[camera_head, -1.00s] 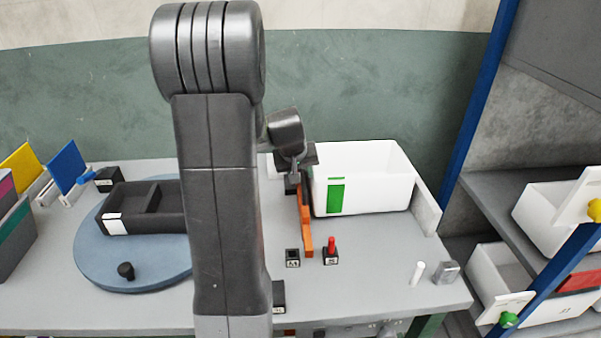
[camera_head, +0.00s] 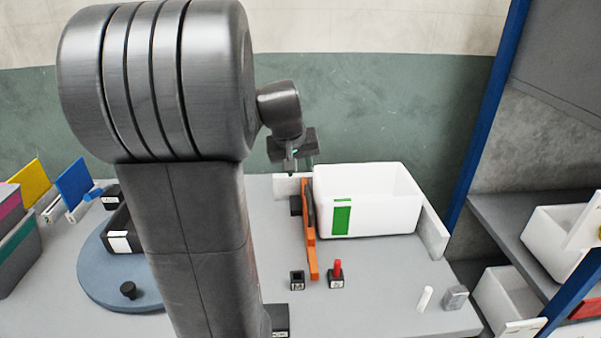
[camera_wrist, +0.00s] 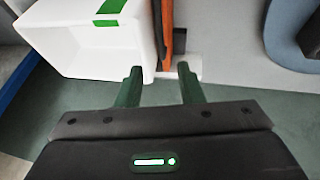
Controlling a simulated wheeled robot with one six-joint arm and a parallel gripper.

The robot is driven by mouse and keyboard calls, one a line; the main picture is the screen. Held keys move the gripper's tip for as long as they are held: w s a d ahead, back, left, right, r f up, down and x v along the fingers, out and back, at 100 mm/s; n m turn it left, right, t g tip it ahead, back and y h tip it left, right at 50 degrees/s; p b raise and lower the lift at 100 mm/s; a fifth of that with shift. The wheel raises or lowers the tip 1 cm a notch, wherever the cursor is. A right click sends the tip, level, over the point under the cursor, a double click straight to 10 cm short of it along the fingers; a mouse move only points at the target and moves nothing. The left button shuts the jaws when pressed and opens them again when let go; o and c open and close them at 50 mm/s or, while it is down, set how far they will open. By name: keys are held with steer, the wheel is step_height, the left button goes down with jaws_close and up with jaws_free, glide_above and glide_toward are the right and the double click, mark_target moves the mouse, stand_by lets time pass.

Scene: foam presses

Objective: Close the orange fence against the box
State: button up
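The white box (camera_head: 385,212) with a green label stands at the back right of the table; the wrist view shows it at upper left (camera_wrist: 85,50). The orange fence (camera_head: 312,258) runs along the box's left side, with a dark part on it. In the wrist view the fence (camera_wrist: 167,32) lies close beside the box wall with a narrow dark strip between; I cannot tell whether they touch. My gripper (camera_wrist: 159,72) is open and empty, its two green fingers apart. In the head view it hangs above the fence's far end (camera_head: 300,163).
A white end stop (camera_head: 433,232) stands right of the box. A red peg in a black block (camera_head: 336,276), another black block (camera_head: 297,281), a white cylinder (camera_head: 424,299) and a grey block (camera_head: 455,298) sit in front. A blue turntable (camera_head: 115,290) is at left.

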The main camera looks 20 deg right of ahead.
steer(key=shift+c, duration=0.4)
steer(key=c, duration=0.3)
steer(key=shift+w+a+f+n, duration=0.15)
steer(key=shift+a+f+n, duration=0.1)
steer(key=shift+n, duration=0.25)
jaws_close()
steer(key=w+a+f+n+g+h+p, duration=0.15)
steer(key=a+f+n+g+p, duration=0.45)
steer(key=f+n, duration=0.85)
steer(key=f, duration=0.1)
steer(key=d+f+n, duration=0.1)
steer(key=f, duration=0.1)
steer(key=d+f+n+t, duration=0.1)
steer(key=f, duration=0.2)
steer(key=shift+s+d+y, duration=0.15)
steer(key=shift+d+y, duration=0.05)
steer(key=shift+y, duration=0.05)
steer(key=shift+s+d+f+p, duration=0.15)
steer(key=shift+s+d, duration=0.1)
steer(key=shift+d, duration=0.75)
steer(key=shift+s+d+r+p, duration=0.15)
steer(key=shift+s+d, duration=0.1)
steer(key=shift+d, duration=0.7)
